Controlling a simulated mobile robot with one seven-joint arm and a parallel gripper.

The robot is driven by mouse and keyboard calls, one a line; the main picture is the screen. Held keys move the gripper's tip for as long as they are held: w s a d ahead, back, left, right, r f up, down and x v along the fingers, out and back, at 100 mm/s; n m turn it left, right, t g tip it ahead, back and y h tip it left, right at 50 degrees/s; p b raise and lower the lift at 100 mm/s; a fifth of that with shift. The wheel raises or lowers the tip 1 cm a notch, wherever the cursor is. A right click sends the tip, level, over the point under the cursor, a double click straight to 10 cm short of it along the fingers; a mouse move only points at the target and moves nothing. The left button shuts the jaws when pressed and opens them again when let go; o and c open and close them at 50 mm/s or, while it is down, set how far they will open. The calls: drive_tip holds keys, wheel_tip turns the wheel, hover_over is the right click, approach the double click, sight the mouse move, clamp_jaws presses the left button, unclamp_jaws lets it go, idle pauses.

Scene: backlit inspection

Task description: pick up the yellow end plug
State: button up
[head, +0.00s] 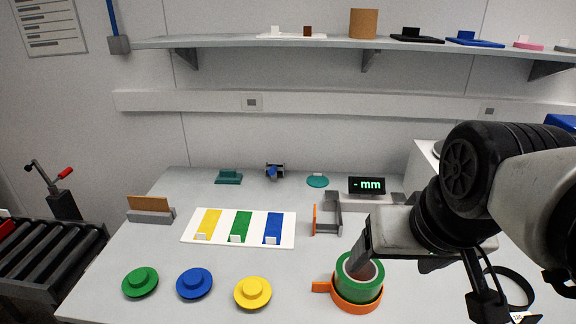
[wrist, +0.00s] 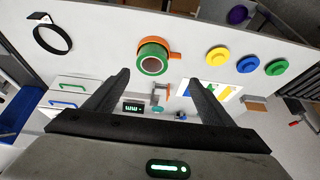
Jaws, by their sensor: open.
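The yellow end plug (head: 253,292) is a round flange with a smaller raised knob, lying flat at the table's front. It also shows in the wrist view (wrist: 217,59), right of my fingertips and beyond them. My gripper (head: 385,258) is open and empty, above the table to the right of the yellow plug. In the wrist view my gripper (wrist: 160,77) has its two fingers spread wide, with nothing between them. A blue end plug (head: 194,283) and a green end plug (head: 140,282) lie left of the yellow one in the head view.
A white board (head: 188,238) with yellow, green and blue strips lies behind the plugs. A gauge display (head: 367,186) is at the back. The tabletop around the plugs is clear.

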drive_tip(key=w+a+f+n+g+y+b, duration=0.1)
drive_tip(key=w+a+f+g, duration=0.25)
drive_tip(key=w+a, duration=0.7)
drive_tip(key=n+h+b, duration=0.1)
approach(252, 287)
drive_tip(key=shift+g, duration=0.25)
drive_tip(key=f, duration=0.1)
drive_tip(key=w+f+b, duration=0.1)
drive_tip(key=f, duration=0.3)
drive_tip(key=shift+w+d+b, duration=0.25)
drive_tip(key=shift+w+b, duration=0.1)
drive_tip(key=shift+b, duration=0.05)
drive_tip(key=shift+w+a+f+b, duration=0.1)
drive_tip(key=shift+a+f+b, duration=0.15)
drive_tip(key=shift+f, duration=1.1)
drive_tip(key=shift+a+f+b, duration=0.15)
drive_tip(key=shift+f+b, duration=0.05)
drive_tip(key=shift+f, duration=1.2)
drive_tip(key=c, duration=0.5)
